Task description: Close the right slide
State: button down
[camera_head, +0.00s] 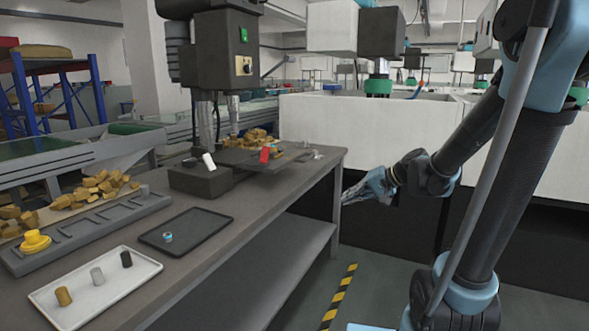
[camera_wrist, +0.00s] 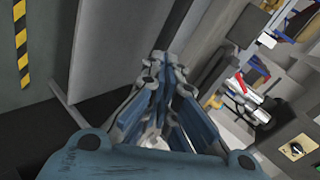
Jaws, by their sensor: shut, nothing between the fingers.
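My gripper (camera_head: 352,192) is shut and empty, off the right end of the grey workbench (camera_head: 328,160) and in front of the white tank housing (camera_head: 365,130). In the wrist view, my gripper (camera_wrist: 165,62) points past the bench's edge, its fingers together. No part can be told for sure as the right slide. A press-like machine (camera_head: 222,50) stands on the bench. At its base are a white-tipped lever (camera_head: 209,161) on the left and a red-tipped piece (camera_head: 265,155) on the right. The red piece (camera_wrist: 242,82) also shows in the wrist view, apart from my gripper.
A white tray (camera_head: 105,296) with three small cylinders and a dark tray (camera_head: 215,219) lie on the bench's near part. Yellow-brown blocks (camera_head: 98,190) lie at the left. A yellow-black floor strip (camera_head: 338,302) runs beside the bench over clear floor.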

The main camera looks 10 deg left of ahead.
aim_at(287, 165)
jog(key=w+a+r+m+y, duration=0.2)
jog(key=w+a+r+y, duration=0.2)
jog(key=w+a+y, duration=0.6)
jog(key=w+a+h, duration=0.1)
jog(key=w+a, duration=0.1)
jog(key=a, duration=0.2)
jog(key=w+a+h, duration=0.1)
jog(key=a, duration=0.3)
jog(key=w+a+h, duration=0.1)
jog(key=w+a, duration=0.1)
jog(key=a, duration=0.3)
jog(key=shift+w+t, duration=0.3)
jog(key=shift+t, duration=0.1)
